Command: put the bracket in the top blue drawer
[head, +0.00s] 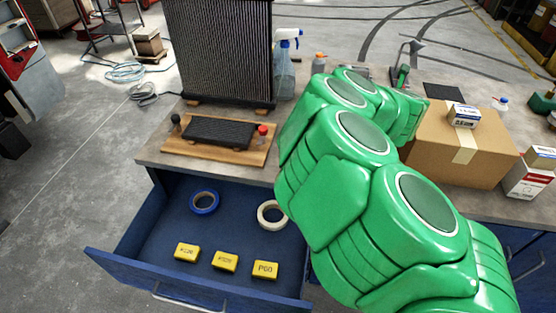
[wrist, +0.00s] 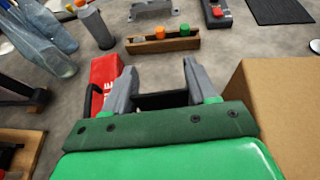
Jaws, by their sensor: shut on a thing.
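The open blue drawer (head: 160,228) is below the bench top in the head view, pulled out toward me. My gripper (wrist: 160,85) shows in the wrist view, its two grey fingers closed on a dark piece, which I take to be the bracket (wrist: 160,101). Only a dark strip of it shows between the fingers; the rest is hidden by the gripper. It is above the bench, away from the drawer. In the head view my green arm hides the gripper and the bracket.
The drawer holds a blue tape roll (head: 204,201), a white tape roll (head: 271,214) and yellow boxes (head: 225,261). A cardboard box (wrist: 285,110) stands right of my gripper, a red item (wrist: 104,72) left. A spray bottle (head: 285,70) and tall radiator (head: 222,50) stand behind.

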